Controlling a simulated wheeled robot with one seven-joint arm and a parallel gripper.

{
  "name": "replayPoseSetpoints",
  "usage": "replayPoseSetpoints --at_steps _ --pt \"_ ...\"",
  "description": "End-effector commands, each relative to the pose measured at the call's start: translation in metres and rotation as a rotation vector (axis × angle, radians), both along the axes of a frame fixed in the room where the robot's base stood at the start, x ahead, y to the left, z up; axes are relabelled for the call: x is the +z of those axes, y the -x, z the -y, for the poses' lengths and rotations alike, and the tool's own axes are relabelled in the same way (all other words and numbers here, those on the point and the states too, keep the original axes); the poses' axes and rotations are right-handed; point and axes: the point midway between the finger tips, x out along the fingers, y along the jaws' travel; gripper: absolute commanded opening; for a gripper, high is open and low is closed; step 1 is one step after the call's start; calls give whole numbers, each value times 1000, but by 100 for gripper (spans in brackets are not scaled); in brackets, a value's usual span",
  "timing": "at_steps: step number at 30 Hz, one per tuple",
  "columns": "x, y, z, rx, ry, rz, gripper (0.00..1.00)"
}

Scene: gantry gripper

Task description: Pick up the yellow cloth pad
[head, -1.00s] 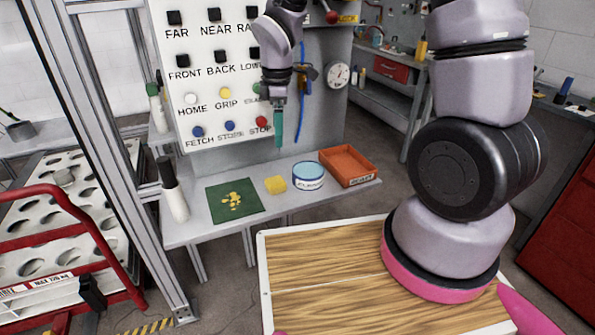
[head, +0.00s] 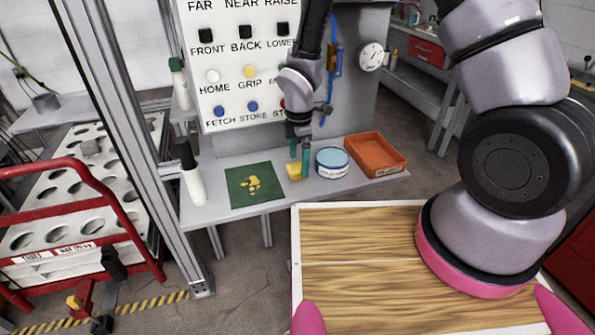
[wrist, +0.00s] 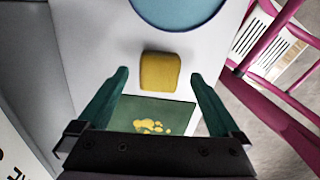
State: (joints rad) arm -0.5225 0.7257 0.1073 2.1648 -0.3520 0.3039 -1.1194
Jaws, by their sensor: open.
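The yellow cloth pad (head: 294,171) lies on the grey shelf, between a green mat and a round tin. In the wrist view the pad (wrist: 160,72) is a small rounded block, ahead of and centred between the fingertips. My gripper (head: 300,156) is open, with its green fingers pointing down just above and at the pad in the head view, partly covering it. In the wrist view the fingers (wrist: 158,76) stand wide on either side with nothing held. I cannot tell the exact height of the fingertips above the shelf.
The green mat (head: 240,197) with yellow blotches lies left of the pad. A blue-lidded tin (head: 332,160) stands close on the right, then an orange tray (head: 378,152). A white bottle (head: 191,180) stands at the left. A button panel (head: 240,85) rises behind the shelf (head: 290,192).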

Motion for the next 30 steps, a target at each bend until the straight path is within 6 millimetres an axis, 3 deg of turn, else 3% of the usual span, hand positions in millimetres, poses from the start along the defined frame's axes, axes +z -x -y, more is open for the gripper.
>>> replayPoseSetpoints --at_steps 6,14,18,21,30 --pt "-27 0 0 0 2 0 100" --pt "-28 -1 0 -1 2 2 100" --pt "-28 -1 0 -1 2 2 46" --pt "-28 -1 0 -1 2 2 14" --pt "-22 -1 -1 -2 0 2 14"
